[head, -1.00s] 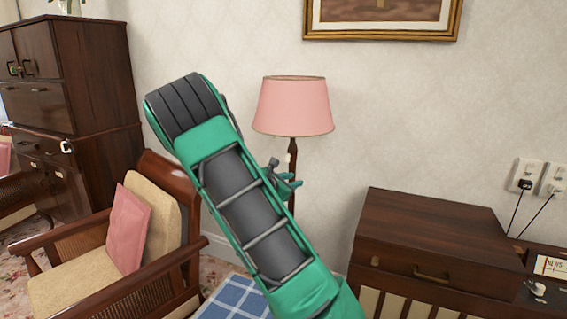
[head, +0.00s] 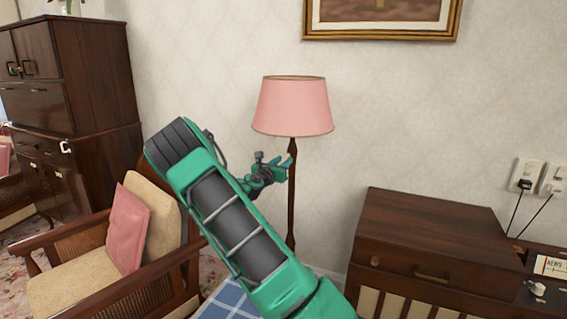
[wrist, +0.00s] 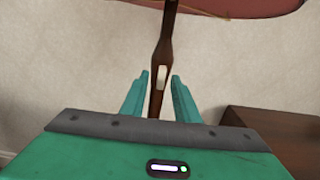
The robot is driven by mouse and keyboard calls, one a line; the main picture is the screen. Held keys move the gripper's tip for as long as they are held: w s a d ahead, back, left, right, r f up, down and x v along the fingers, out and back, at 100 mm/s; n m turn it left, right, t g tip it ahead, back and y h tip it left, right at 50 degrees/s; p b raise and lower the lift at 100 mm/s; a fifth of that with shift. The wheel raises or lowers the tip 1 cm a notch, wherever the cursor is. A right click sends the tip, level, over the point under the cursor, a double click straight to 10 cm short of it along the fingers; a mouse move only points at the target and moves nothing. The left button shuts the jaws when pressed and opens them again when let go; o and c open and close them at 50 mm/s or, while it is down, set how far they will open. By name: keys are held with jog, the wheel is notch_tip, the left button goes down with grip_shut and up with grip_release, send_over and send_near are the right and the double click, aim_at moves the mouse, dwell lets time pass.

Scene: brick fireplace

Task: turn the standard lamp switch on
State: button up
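The standard lamp has a pink shade (head: 293,106) on a slim dark wooden pole (head: 291,215). In the wrist view the pole (wrist: 166,50) runs down from the shade (wrist: 235,6), and a small pale switch (wrist: 161,78) sits on its front. My gripper (wrist: 159,88) is open, with one green finger on each side of the pole in that picture. Nothing is held. In the head view my gripper (head: 290,165) is beside the upper pole, just under the shade. I cannot tell whether the fingers touch the pole. The shade looks unlit.
A wooden armchair (head: 85,240) with a pink cushion (head: 127,228) stands at left, before a tall dark cabinet (head: 95,75). A wooden chest (head: 430,225) stands right of the lamp. A blue checked cloth (head: 222,303) lies below my arm. The wall (head: 400,120) is behind.

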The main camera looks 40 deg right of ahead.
jog(key=shift+x, duration=1.05)
grip_shut()
jog(key=shift+w, duration=0.1)
